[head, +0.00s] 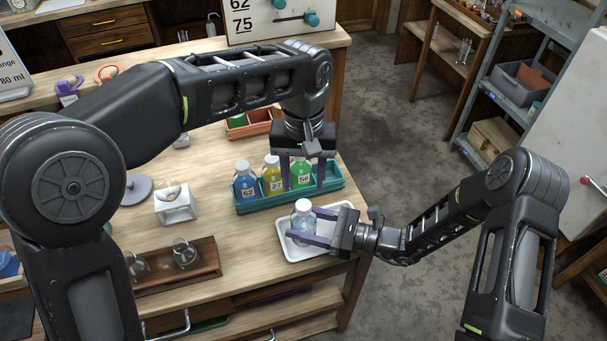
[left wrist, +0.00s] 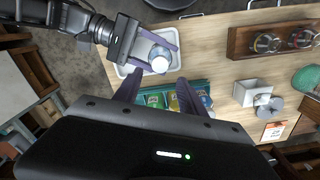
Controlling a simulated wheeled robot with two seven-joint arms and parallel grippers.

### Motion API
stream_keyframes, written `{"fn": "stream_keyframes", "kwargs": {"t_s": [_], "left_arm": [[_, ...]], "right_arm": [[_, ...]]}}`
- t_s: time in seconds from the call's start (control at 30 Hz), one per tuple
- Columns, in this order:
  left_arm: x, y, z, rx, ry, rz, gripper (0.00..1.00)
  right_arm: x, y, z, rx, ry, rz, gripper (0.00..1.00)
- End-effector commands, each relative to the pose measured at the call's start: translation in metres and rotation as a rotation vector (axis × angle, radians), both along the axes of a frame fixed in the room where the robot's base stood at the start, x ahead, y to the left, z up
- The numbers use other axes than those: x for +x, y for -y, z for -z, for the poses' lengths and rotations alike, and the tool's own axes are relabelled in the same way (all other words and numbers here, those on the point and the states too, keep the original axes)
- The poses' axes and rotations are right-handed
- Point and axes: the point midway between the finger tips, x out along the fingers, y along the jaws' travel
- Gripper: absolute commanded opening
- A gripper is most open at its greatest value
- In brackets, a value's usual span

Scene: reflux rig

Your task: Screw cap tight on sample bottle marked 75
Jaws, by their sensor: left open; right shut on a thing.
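A clear bottle (head: 302,224) with a pale, cap-like round top stands upright over the white tray (head: 286,250). No number on it is readable. My right gripper (head: 308,226) is shut on its body from the right. In the left wrist view the bottle (left wrist: 160,60) shows from above, between the right gripper's fingers. I cannot tell how tight the top is. My left gripper (head: 303,186) is open and points down at the green bottle (head: 302,174) marked 56, behind the tray. Its fingers overlap that bottle in the picture; contact is unclear.
A green rack (head: 260,205) also holds a blue bottle (head: 245,183) marked 62 and a yellow bottle (head: 272,177) marked 27. A wooden tray with glass flasks (head: 185,254) and a white stand (head: 175,208) are left. A board (head: 275,18) reads 62 and 75.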

Motion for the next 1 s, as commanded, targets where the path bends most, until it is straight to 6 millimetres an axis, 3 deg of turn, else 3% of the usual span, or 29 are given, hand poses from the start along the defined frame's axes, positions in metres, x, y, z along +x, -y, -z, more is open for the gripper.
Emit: {"fn": "stream_keyframes", "kwargs": {"t_s": [0.43,1.0], "left_arm": [[0.0,0.0,0.008,0.001,-0.002,0.003,0.48],[0.0,0.0,0.077,0.001,-0.001,0.004,0.48]], "right_arm": [[0.0,0.0,0.0,0.0,0.0,0.0,0.0],[0.0,0.0,0.0,0.0,0.0,0.0,0.0]]}}
